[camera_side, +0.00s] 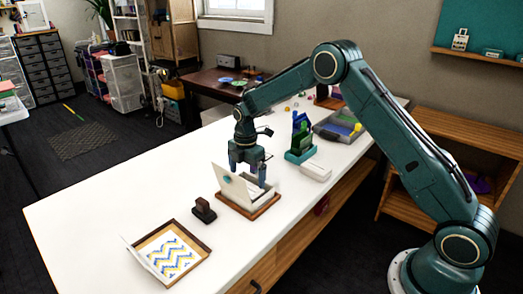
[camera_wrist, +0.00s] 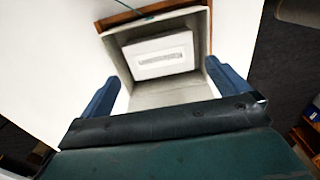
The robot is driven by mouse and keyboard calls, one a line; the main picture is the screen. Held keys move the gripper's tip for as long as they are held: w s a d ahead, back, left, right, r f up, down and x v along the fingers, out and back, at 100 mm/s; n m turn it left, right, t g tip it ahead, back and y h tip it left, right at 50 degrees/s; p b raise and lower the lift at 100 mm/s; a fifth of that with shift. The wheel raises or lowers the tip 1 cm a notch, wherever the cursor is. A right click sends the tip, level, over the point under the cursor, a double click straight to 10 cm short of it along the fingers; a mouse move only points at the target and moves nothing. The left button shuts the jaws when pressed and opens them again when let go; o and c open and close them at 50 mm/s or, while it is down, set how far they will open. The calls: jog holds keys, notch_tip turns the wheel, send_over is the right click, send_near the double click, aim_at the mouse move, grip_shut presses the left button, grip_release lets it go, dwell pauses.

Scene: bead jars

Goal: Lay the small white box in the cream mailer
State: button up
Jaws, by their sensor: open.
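The cream mailer (camera_side: 235,188) stands open on a brown wooden board (camera_side: 262,208), its lid raised, with a teal round spot on it. In the wrist view the mailer (camera_wrist: 170,98) shows from above, and the small white box (camera_wrist: 158,55) with a grey printed strip lies inside it, toward the far end. The box looks flat and within the walls. My gripper (camera_side: 248,172) is over the mailer with its blue fingers apart. In the wrist view the fingers (camera_wrist: 162,76) are on either side of the mailer and do not touch the white box.
A dark brown stamp-like block (camera_side: 203,209) stands left of the mailer. A tray with a zigzag-patterned sheet (camera_side: 206,248) lies at the front. A green holder (camera_side: 299,150), a white block (camera_side: 316,171) and a grey tray (camera_side: 327,131) stand behind. The table's left part is clear.

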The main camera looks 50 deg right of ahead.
notch_tip(320, 180, up, 7)
jog(key=shift+r, duration=0.2)
jog(key=shift+r, duration=0.1)
dwell(0.6)
jog(key=s+a+r+m+t, duration=0.3)
jog(key=s+r+m, duration=0.6)
jog(key=s+r, duration=0.8)
jog(key=s+a+m+t, duration=0.2)
jog(key=s+m, duration=0.7)
jog(key=s, duration=1.1)
jog(key=shift+f+t, duration=0.25)
jog(key=shift+t, duration=0.05)
